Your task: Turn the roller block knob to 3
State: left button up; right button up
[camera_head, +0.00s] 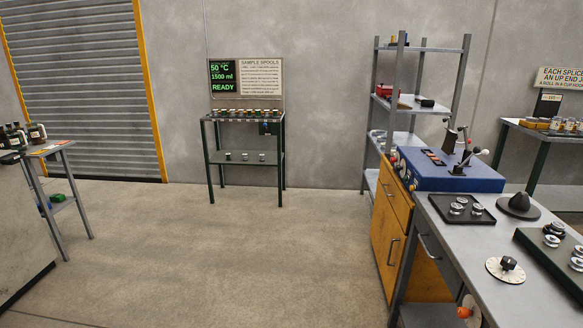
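A round white dial with a black knob (508,263) lies on the grey bench top at the lower right of the head view. Small marks run around its rim, but the numbers and the knob's setting are too small to read. An orange knob (464,312) on a pale plate shows low at the bench front, partly cut off by the frame. I cannot tell from any label which knob belongs to the roller block. A dark tray (560,262) with several metal rollers sits beside the white dial. Neither of my grippers is in view.
A blue machine (450,178) with levers stands on the bench behind a small black tray (435,208) and a dark cone-shaped object (519,206). An orange cabinet (391,238) and a grey shelf rack (421,49) stand nearby. The floor (240,250) left of the bench is clear.

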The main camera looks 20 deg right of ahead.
aim_at(508, 264)
jog(key=i, duration=0.7)
jog(key=i+l+u, duration=0.1)
jog(key=i, duration=0.6)
jog(key=i+z, duration=0.4)
jog(key=i+j+z, duration=0.15)
jog(key=z, duration=0.3)
jog(key=i+z, duration=0.1)
jog(key=z, duration=1.45)
